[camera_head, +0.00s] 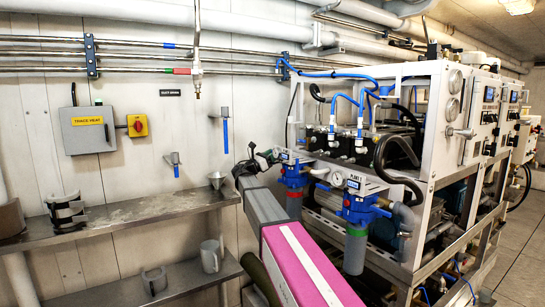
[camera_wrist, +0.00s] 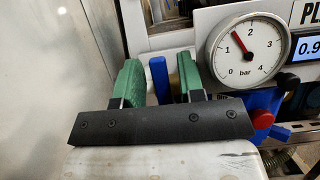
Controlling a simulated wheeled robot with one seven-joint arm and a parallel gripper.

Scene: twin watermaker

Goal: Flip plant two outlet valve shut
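In the wrist view, a blue lever handle (camera_wrist: 158,78) stands upright between the two green fingers of my gripper (camera_wrist: 159,66). The gripper is open, with a gap on each side of the handle, and I see no contact. The lower part of the handle is hidden behind the black gripper bar. In the head view, my gripper (camera_head: 262,158) is at the left side of the blue filter unit (camera_head: 293,176) at the rack's left end. The handle is too small to make out there.
A pressure gauge (camera_wrist: 248,50) and a lit display (camera_wrist: 307,48) sit just right of the fingers, with a red knob (camera_wrist: 262,119) below. A second unit marked Plant 1 (camera_head: 355,184) stands to the right. A steel shelf (camera_head: 130,216) runs along the left wall.

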